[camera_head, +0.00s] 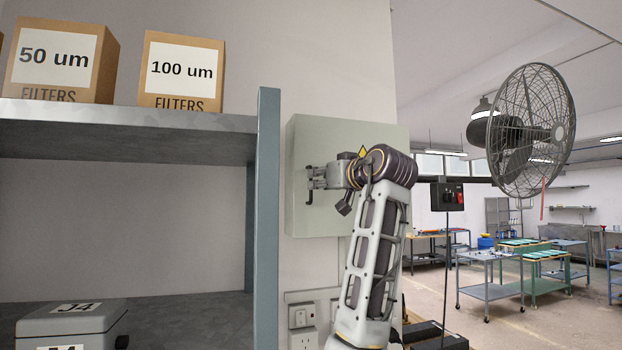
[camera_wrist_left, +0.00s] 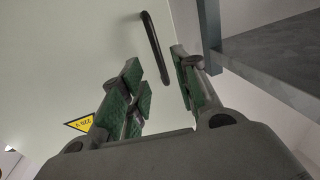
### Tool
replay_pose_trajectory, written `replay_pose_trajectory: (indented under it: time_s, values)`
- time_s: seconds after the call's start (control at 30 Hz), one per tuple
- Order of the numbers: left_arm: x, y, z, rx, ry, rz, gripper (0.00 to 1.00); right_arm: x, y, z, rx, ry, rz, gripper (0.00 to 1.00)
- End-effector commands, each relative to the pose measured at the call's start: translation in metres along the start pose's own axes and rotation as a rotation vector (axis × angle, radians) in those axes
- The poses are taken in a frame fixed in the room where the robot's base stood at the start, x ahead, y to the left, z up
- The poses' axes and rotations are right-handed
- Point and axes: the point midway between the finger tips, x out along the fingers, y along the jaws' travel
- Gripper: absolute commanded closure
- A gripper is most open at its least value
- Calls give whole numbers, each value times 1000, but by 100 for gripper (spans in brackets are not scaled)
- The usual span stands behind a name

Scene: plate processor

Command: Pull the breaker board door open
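The breaker board (camera_head: 325,140) is a pale green box on the wall, right of the shelf post, in the head view. Its door looks shut. My left gripper (camera_head: 312,185) is in front of the door's left part, and my arm hides much of the door. In the left wrist view the door (camera_wrist_left: 100,35) fills the background, with a black bar handle (camera_wrist_left: 153,42). My left gripper (camera_wrist_left: 160,72) is open there, its green-padded fingers on either side of the handle's lower end. I see no clear contact with the handle. My right gripper is not in view.
A shelf post (camera_head: 267,200) and shelf (camera_head: 130,120) with filter boxes (camera_head: 182,72) stand close to the left of the board. Wall sockets (camera_head: 302,317) are below. A fan (camera_head: 535,130) and a black control box (camera_head: 447,196) are to the right.

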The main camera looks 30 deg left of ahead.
Motion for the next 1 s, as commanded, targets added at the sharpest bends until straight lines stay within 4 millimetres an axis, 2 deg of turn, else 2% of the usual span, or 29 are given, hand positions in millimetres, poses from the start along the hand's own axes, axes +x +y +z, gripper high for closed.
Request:
replay_pose_trajectory:
  time_s: [0.2, 0.43, 0.6, 0.9, 1.0]
  values:
    - [30, 0, -1, 1, -1, -2, 69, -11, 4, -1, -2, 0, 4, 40]
    - [52, 0, -1, 2, -1, -1, 69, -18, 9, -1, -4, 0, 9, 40]
    - [59, 0, -1, 1, 1, 0, 69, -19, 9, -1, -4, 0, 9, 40]
    - [60, 0, 0, 0, 0, 0, 69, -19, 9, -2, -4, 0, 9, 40]
    - [60, 0, 0, 0, 0, 0, 82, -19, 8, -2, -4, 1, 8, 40]
